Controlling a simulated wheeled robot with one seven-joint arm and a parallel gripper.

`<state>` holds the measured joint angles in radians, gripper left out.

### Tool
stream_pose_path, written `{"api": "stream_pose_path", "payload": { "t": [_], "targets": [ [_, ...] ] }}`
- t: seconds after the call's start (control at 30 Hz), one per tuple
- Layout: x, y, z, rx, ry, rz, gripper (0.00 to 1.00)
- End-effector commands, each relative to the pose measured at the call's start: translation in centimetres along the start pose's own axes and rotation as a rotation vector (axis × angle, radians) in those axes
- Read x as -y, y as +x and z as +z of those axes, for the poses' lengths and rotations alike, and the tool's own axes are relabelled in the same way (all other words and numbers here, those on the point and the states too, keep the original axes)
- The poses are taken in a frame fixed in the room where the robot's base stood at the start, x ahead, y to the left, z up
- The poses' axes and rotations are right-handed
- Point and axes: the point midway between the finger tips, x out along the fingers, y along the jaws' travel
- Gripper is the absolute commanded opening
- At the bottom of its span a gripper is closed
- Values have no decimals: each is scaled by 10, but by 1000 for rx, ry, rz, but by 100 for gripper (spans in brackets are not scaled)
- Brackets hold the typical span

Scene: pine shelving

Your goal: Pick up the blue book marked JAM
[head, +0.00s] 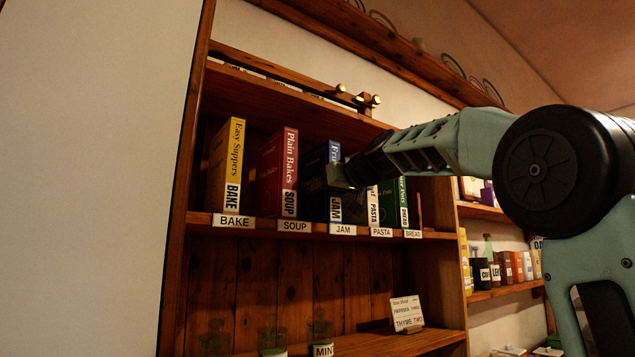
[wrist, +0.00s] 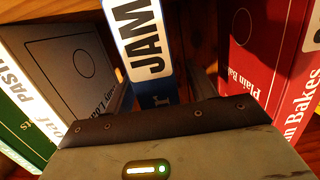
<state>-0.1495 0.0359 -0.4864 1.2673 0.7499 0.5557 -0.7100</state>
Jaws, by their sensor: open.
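The blue book marked JAM (head: 335,208) stands upright on the upper shelf, above the JAM label, in the head view. Its blue spine with the white JAM patch (wrist: 139,42) shows at the top middle of the wrist view. My gripper (head: 342,178) is at the front of the book in the head view, covering part of its spine. In the wrist view the gripper (wrist: 166,90) is open, with its fingers reaching in toward the two sides of the JAM spine. Whether they touch the book I cannot tell.
A red book marked SOUP (head: 278,175) and a yellow book marked BAKE (head: 226,170) stand to the left. A PASTA book (head: 373,206) and a green BREAD book (head: 396,203) stand to the right. The shelf edge (head: 265,232) carries labels. Jars and a card (head: 407,313) are below.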

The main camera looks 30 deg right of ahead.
Motion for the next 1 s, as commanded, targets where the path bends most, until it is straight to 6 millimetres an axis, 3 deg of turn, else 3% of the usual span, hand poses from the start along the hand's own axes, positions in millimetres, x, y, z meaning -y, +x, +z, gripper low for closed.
{"api": "stream_pose_path", "payload": {
  "t": [0.13, 0.37, 0.6, 1.0],
  "targets": [
    [0, 13, 0, 1, -1, 0, 56],
    [1, 14, 0, 0, -1, 0, 56],
    [1, 14, 0, 0, -1, -1, 0],
    [0, 13, -5, -4, -1, 0, 0]
  ]
}}
